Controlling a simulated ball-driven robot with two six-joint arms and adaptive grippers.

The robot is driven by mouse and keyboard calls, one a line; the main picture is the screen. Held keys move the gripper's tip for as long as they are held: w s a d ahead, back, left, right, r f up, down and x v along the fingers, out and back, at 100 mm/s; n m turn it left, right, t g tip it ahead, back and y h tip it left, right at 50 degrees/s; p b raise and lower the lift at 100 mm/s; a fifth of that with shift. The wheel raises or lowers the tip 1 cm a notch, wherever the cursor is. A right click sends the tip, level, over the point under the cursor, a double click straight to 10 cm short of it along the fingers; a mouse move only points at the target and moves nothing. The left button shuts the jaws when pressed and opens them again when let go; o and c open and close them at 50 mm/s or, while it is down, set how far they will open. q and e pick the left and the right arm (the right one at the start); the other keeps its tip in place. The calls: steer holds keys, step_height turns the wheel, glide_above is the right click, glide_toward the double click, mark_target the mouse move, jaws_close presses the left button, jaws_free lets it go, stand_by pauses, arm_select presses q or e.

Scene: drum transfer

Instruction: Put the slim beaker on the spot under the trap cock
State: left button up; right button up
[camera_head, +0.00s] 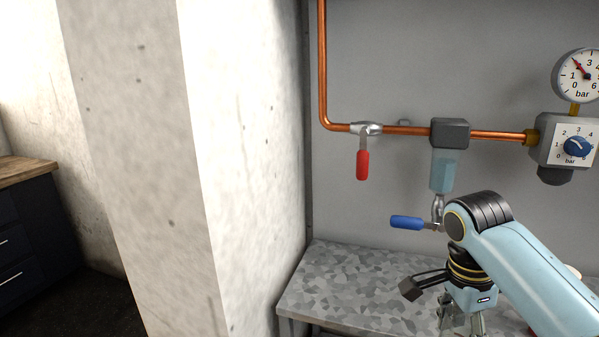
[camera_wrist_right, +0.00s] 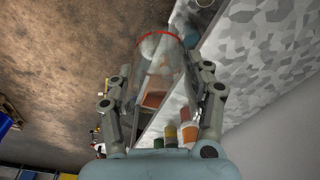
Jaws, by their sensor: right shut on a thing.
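A clear slim beaker (camera_wrist_right: 160,65) with a red line near its rim is between the fingers of my right gripper (camera_wrist_right: 164,88) in the right wrist view. The gripper is shut on it. In the head view my right gripper (camera_head: 462,322) is at the lower edge, in front of the bench and partly cut off; I cannot make out the beaker there. The trap (camera_head: 443,170) has a pale blue bowl under a dark head. Its cock, with a blue lever (camera_head: 406,222), is just above and left of my right wrist. I cannot make out the spot below it. My left gripper is not in view.
The grey mottled bench (camera_head: 335,290) is bare on its left side. A concrete pillar (camera_head: 150,150) stands left of it. A copper pipe (camera_head: 398,131) with a red-lever valve (camera_head: 362,164) runs along the wall to a regulator (camera_head: 566,145) and gauge (camera_head: 581,76).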

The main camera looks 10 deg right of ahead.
steer(key=f+b, duration=0.3)
steer(key=f, duration=0.1)
steer(key=f+b, duration=0.2)
steer(key=shift+s+f+b, duration=0.3)
steer(key=shift+f+b, duration=0.05)
steer(key=shift+r, duration=0.1)
steer(key=shift+s, duration=0.1)
